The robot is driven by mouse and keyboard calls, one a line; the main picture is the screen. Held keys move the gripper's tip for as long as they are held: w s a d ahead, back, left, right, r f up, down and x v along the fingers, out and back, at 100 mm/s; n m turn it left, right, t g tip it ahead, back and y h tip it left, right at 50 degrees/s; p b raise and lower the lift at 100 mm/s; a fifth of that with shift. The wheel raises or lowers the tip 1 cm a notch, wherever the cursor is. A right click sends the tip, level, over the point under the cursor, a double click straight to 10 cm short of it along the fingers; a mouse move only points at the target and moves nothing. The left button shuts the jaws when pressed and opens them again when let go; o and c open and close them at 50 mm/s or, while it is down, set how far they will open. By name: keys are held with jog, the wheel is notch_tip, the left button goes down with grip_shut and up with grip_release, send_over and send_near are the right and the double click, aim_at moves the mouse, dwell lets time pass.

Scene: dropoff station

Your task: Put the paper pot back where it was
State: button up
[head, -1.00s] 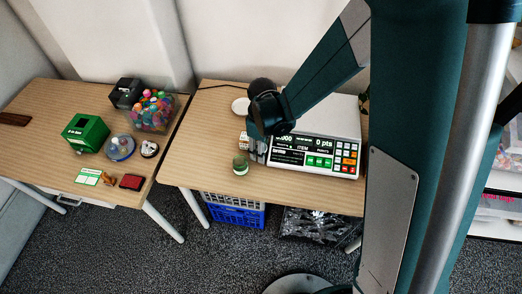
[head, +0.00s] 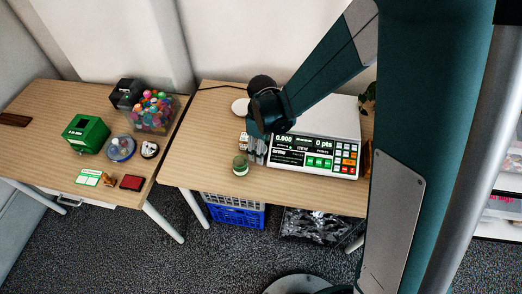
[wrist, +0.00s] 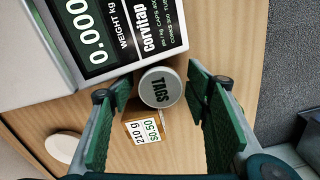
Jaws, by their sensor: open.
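The lid seems to top a small pot standing beside the scale; I cannot tell whether this is the paper pot. No contact with the fingers is visible. In the head view my gripper (head: 257,150) is low at the scale's left front corner. A small green jar (head: 240,166) stands just left of it, near the table's front edge; I cannot tell whether it is the TAGS pot.
The scale (head: 315,152) reads 0.000 and stands right of my gripper. A white disc (head: 240,106) lies behind. The left table (head: 50,100) holds a green box (head: 86,133) and other items.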

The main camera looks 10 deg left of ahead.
notch_tip(320, 180, up, 11)
jog(key=p, duration=0.2)
jog(key=shift+f, duration=0.15)
jog(key=shift+w, duration=0.1)
dwell(0.6)
jog(key=shift+d, duration=0.15)
jog(key=s+d+r+m+t+y, duration=0.1)
jog(key=s+d+r+m+t, duration=0.2)
jog(key=d+r+m, duration=0.85)
jog(key=s+d+r+m+t, duration=0.1)
jog(key=s+d+r, duration=0.2)
jog(key=d, duration=0.4)
jog(key=s+d+r+m+t, duration=0.1)
jog(key=s+d+r+t, duration=0.1)
jog(key=d, duration=0.5)
jog(key=s+d+r+m+t+h, duration=0.1)
jog(key=s+d+r, duration=0.3)
jog(key=s+d, duration=0.2)
jog(key=shift+s+d+r, duration=0.15)
jog(key=shift+d, duration=0.45)
jog(key=shift+o, duration=0.6)
jog(key=shift+m, duration=0.25)
